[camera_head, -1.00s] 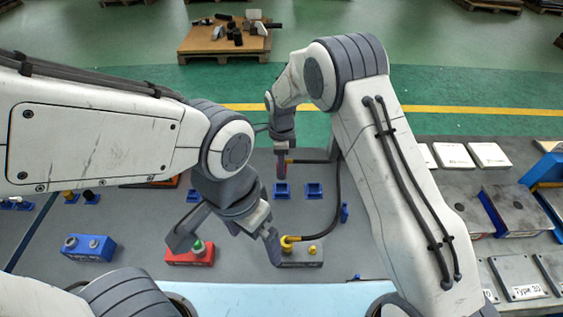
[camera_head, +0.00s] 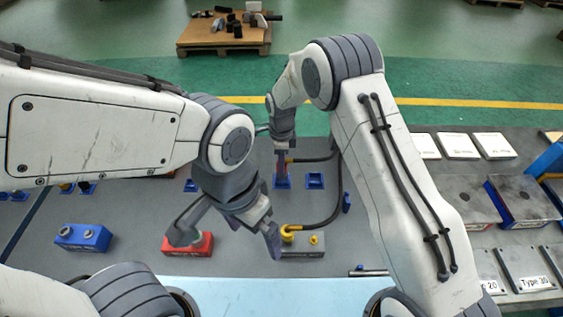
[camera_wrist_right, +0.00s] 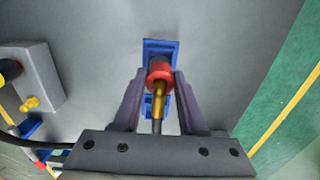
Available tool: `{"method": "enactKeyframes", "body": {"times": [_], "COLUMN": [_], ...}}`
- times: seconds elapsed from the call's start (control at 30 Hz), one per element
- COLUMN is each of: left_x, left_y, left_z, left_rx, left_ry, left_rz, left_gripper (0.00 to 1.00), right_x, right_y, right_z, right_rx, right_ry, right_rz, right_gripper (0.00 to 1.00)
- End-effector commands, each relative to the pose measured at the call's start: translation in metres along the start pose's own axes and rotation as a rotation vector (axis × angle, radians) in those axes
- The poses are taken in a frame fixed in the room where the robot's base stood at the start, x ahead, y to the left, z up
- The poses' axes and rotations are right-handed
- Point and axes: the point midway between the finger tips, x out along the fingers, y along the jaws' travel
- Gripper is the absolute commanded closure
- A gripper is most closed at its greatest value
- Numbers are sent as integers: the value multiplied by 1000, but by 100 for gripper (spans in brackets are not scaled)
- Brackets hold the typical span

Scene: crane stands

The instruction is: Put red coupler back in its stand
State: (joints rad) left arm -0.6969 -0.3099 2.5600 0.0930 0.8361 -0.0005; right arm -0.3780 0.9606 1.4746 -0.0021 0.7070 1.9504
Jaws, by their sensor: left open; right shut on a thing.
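My right gripper (camera_head: 283,170) is shut on the red coupler (camera_wrist_right: 159,72), which has a brass body and a black hose behind it. The coupler's red end is at a blue stand (camera_wrist_right: 161,46) in the right wrist view; whether it is seated inside cannot be told. In the head view the same stand (camera_head: 282,183) is right under my right fingertips, which hide the coupler. My left gripper (camera_head: 229,238) is open and empty, in front of the red box, with its fingers spread.
An empty blue stand (camera_head: 315,180) is just right of the coupler's stand. A black hose (camera_head: 332,205) curves to a yellow elbow on a grey box (camera_head: 304,252). A red box (camera_head: 201,248) and a blue box (camera_head: 83,236) stand left. Plates and blocks fill the right side.

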Motion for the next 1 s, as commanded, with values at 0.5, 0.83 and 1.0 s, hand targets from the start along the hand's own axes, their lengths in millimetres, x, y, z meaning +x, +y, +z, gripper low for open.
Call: {"method": "enactKeyframes", "body": {"times": [0.5,0.83,1.0], "left_x": [9,17,19], "left_y": [-1,-1,-1], "left_z": [0,1,1], "left_rx": [0,0,0], "left_ry": [0,0,0], "left_rz": [0,0,0], "left_gripper": [0,0,0], "right_x": [13,26,29], "right_y": [0,0,0], "right_z": [0,0,0], "right_rx": [0,0,0], "right_ry": [0,0,-1], "right_rz": [0,-1,-2], "right_gripper": [100,100,47]}}
